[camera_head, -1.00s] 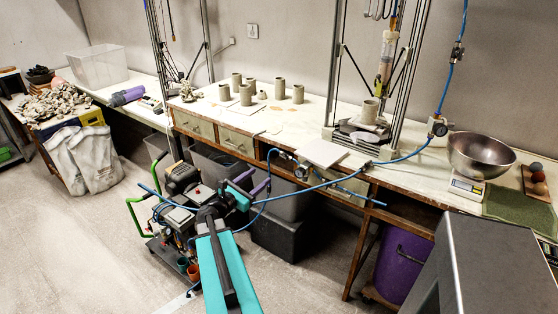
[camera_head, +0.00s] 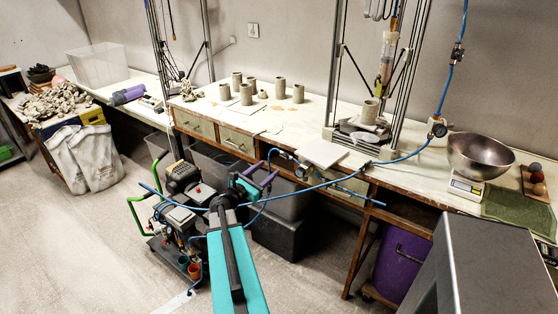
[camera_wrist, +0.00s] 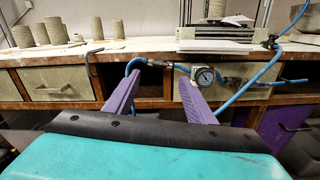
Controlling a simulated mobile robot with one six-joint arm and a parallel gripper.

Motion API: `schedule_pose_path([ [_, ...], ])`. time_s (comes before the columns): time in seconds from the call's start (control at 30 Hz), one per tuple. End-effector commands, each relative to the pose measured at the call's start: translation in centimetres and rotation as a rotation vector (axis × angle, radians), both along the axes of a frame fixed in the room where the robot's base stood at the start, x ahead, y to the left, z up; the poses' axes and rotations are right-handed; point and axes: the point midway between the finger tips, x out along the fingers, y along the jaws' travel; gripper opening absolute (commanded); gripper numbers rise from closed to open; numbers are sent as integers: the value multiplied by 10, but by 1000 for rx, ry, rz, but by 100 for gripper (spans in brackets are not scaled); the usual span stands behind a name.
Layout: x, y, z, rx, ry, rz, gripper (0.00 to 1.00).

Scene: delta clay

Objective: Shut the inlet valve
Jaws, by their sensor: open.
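A valve fitting (camera_head: 302,170) with a round gauge sits on the blue hose at the bench's front edge. In the wrist view the gauge (camera_wrist: 205,76) has a white dial, with a small metal fitting (camera_wrist: 232,82) and blue tubing to its right. I cannot tell which part is the inlet valve's handle. My gripper (camera_head: 263,173) is in front of the bench, left of the fitting. In the wrist view my gripper (camera_wrist: 159,78) has its purple fingers spread and empty. The gauge shows just beyond the right fingertip; contact is not visible.
The bench (camera_head: 225,118) holds several clay cylinders. A wheeled compressor (camera_head: 182,180) stands left of my arm. A grey metal box (camera_head: 490,265) fills the lower right.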

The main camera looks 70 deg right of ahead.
Motion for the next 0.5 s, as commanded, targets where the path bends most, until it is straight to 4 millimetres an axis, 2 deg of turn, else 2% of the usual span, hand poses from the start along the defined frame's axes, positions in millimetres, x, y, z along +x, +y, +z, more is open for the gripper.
schedule_pose_path([
  [0.03,-1,-9,1,0,0,-2,50],
  [0.5,-16,-63,1,1,0,-1,50],
])
